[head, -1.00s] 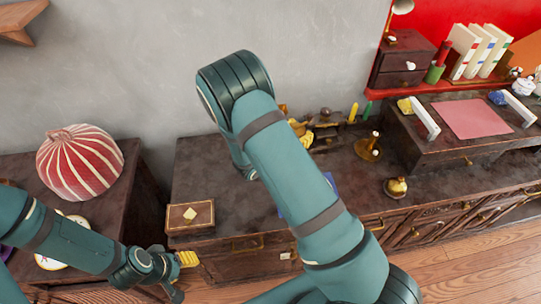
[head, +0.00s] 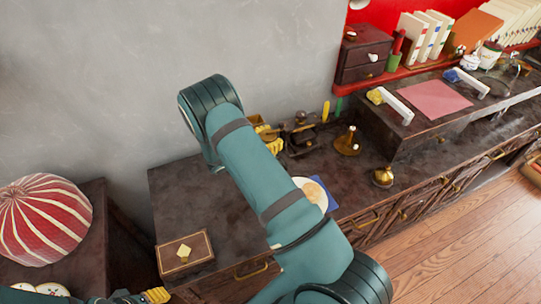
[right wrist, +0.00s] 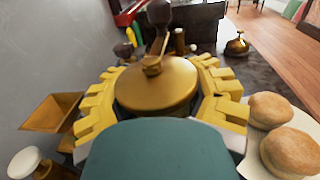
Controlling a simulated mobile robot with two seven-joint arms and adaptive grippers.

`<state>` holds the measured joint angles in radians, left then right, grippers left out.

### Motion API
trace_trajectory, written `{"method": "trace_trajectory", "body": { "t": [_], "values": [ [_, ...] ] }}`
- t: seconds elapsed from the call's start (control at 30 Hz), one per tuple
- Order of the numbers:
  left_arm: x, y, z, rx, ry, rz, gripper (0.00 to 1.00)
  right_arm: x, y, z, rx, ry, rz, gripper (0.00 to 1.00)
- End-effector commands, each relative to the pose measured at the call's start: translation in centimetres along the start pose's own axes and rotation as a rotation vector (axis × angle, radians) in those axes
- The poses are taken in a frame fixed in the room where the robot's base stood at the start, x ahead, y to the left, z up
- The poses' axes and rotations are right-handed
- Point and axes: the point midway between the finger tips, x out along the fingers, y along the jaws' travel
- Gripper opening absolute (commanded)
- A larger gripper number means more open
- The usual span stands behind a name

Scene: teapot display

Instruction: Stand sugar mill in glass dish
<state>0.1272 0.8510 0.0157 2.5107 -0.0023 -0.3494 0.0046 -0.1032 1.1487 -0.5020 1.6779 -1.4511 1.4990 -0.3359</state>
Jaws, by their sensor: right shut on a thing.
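My right gripper (head: 267,137) is over the back of the dark desk, partly hidden by my arm in the head view. In the right wrist view its yellow fingers (right wrist: 155,93) are closed around a round brass-topped mill (right wrist: 157,85). The mill looks upright, with a crank and dark knob pointing away from me. Its lower body is hidden, so I cannot tell whether it touches the desk. My left gripper (head: 157,295) shows only as a bit of yellow finger at the bottom edge of the head view.
Buns (right wrist: 272,110) lie on a white plate (head: 325,195) near the mill. A brass bell (head: 383,177) and brass stand (head: 347,143) are farther right. A small box (head: 185,252) sits at the desk's left end. A raised shelf (head: 420,115) closes the right.

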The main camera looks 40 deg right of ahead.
Motion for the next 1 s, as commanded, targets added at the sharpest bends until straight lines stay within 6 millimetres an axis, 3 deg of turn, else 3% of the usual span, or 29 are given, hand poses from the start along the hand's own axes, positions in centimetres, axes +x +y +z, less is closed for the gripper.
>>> {"method": "trace_trajectory", "body": {
  "t": [0.5,0.83,0.87,0.93,0.97,1.0],
  "values": [
    [1.2,-0.5,-0.2,0.001,0.007,0.0,0.49,0.0,0.0,-5.4,0.001,-0.003,0.0,0.01],
    [1.3,-0.5,-0.2,0.001,0.007,0.0,0.49,0.0,0.1,-5.6,0.002,-0.002,0.001,0.01],
    [1.3,-0.5,-0.2,0.001,0.007,0.0,0.49,0.0,0.0,-5.7,0.001,-0.001,0.001,0.54],
    [1.2,-0.5,-0.2,0.001,0.007,0.0,0.49,0.0,0.0,-5.6,0.001,-0.001,0.001,0.79],
    [1.2,-0.5,-0.2,0.001,0.007,0.0,0.49,0.0,0.0,-5.6,0.001,-0.001,0.001,0.86],
    [1.2,-0.5,-0.2,0.001,0.007,0.0,0.49,0.0,0.0,-5.6,0.001,-0.001,0.001,0.86]
  ]
}}
